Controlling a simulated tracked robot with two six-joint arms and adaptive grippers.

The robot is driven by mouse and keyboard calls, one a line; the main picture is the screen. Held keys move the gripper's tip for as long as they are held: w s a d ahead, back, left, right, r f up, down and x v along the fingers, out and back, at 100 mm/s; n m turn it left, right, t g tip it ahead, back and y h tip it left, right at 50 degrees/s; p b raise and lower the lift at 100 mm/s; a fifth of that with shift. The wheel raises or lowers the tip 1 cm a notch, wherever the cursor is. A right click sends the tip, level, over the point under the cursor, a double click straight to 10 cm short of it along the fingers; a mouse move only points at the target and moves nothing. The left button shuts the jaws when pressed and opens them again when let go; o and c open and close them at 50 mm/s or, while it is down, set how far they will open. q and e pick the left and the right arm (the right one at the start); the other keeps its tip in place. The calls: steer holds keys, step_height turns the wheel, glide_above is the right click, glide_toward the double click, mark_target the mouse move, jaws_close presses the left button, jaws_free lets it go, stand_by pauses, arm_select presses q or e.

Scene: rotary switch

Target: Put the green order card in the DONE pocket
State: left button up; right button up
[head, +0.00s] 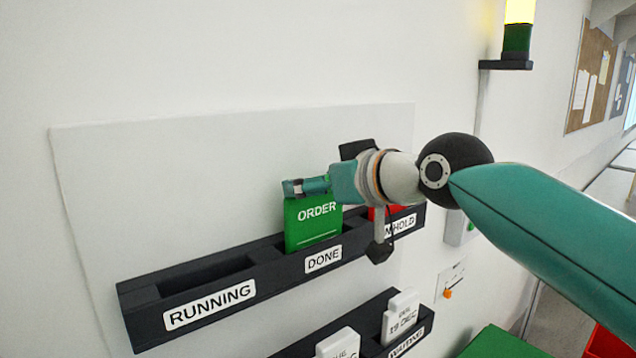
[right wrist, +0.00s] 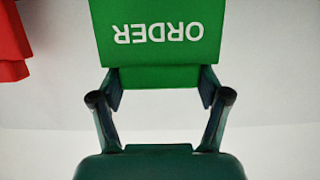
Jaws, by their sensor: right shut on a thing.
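The green order card (head: 312,222) stands upright at the DONE pocket (head: 323,258), the middle one of the upper black rack. Its lower edge is behind the pocket's front wall, so I cannot tell how deep it sits. My right gripper (head: 305,187) is shut on the card's top edge. In the right wrist view the card (right wrist: 158,45) reads ORDER upside down, between the fingers of my right gripper (right wrist: 160,88). My left gripper is not in view.
The RUNNING pocket (head: 210,292) at the left is empty. A red card (head: 377,213) is in the HOLD pocket at the right, partly hidden by my right wrist; it also shows in the right wrist view (right wrist: 12,42). A lower rack (head: 372,336) holds white cards.

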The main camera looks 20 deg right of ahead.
steer(key=shift+f, duration=0.45)
steer(key=o, duration=1.2)
